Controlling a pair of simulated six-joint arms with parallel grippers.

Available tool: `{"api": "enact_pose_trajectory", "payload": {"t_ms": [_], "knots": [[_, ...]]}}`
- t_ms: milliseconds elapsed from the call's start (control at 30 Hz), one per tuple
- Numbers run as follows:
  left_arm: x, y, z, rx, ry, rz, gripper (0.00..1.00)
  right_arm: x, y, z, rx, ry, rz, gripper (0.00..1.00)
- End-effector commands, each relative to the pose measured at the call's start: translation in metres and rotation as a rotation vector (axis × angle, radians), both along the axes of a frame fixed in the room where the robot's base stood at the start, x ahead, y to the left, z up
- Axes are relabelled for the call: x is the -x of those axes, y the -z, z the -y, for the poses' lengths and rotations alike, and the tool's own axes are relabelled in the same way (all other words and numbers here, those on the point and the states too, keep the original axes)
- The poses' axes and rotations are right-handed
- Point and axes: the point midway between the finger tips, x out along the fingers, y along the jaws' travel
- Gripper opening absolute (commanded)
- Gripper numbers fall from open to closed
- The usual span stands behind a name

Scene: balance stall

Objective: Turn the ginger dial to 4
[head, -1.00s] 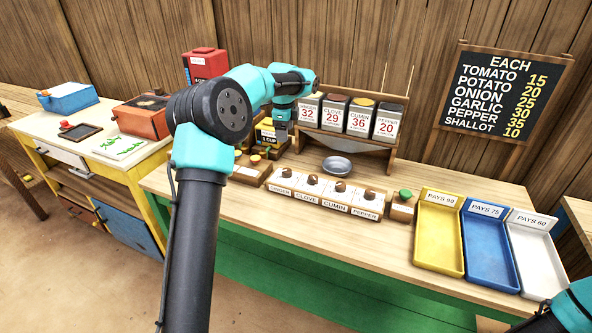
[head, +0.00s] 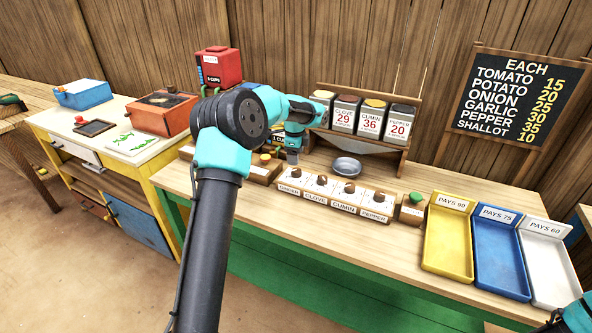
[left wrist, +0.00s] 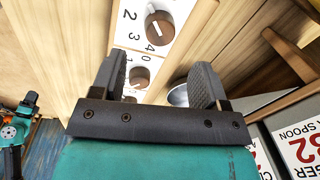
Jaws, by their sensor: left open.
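The white dial panel (head: 335,198) stands on the counter with labels for ginger, clove, cumin and pepper. The ginger dial (head: 296,173) is the leftmost brown knob; its pointer is too small to read in the head view. My left gripper (head: 292,158) points down just above and behind the ginger dial. In the left wrist view my open left gripper (left wrist: 157,82) has a dial knob (left wrist: 138,77) beyond the gap between its fingers, partly hidden by the gripper. Another knob (left wrist: 157,32) with a white pointer is above it. I cannot tell whether the fingers touch a knob.
A metal bowl (head: 346,167) sits behind the panel, below a rack of spice jars (head: 370,120). A green button (head: 416,198) is right of the panel. Yellow (head: 448,245), blue and white trays stand farther right. A red box (head: 218,68) stands behind my left arm.

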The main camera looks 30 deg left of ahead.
Motion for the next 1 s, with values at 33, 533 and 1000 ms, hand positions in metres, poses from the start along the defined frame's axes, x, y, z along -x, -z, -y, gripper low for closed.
{"api": "enact_pose_trajectory", "payload": {"t_ms": [33,533,1000], "knots": [[0.000,0.009,0.000,0.001,0.000,-0.002,0.68,0.000,0.000,0.000,0.000,0.000,0.000,0.43],[-0.005,0.072,-0.001,0.000,0.000,-0.001,0.68,0.000,0.000,0.000,0.000,0.000,0.000,0.43],[-0.006,0.073,-0.001,0.000,0.000,0.000,0.52,0.000,0.000,0.000,0.000,0.000,0.000,0.43]]}}
